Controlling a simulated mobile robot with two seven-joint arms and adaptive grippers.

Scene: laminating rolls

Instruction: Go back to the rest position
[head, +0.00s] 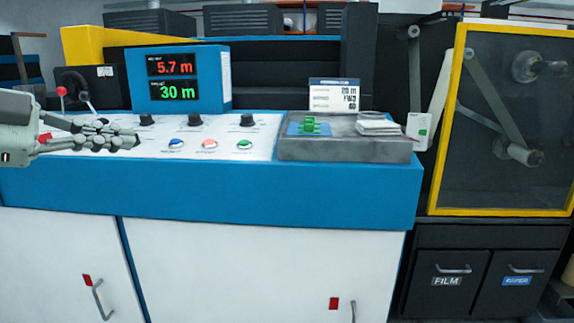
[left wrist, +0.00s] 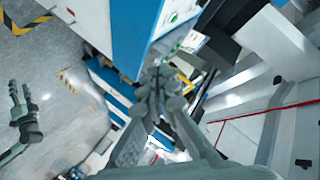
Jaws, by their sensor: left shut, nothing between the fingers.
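My left gripper (head: 122,139) reaches in from the left in the head view, over the left part of the white control panel (head: 70,146). Its fingers are shut with nothing between them. It also shows in the left wrist view (left wrist: 165,82), fingers together, with the blue and white console beyond. My right gripper (left wrist: 20,92) shows at the left edge of the left wrist view, over the grey floor. Its fingers stand apart and it looks empty. It is outside the head view.
The console's blue front edge (head: 250,195) runs below the panel. Knobs and blue, red and green buttons (head: 209,144) lie right of my left gripper. A grey tray (head: 345,150) holds a green item and white sheets. A display (head: 178,80) reads 5.7 m and 30 m. A yellow-framed cabinet (head: 437,130) stands right.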

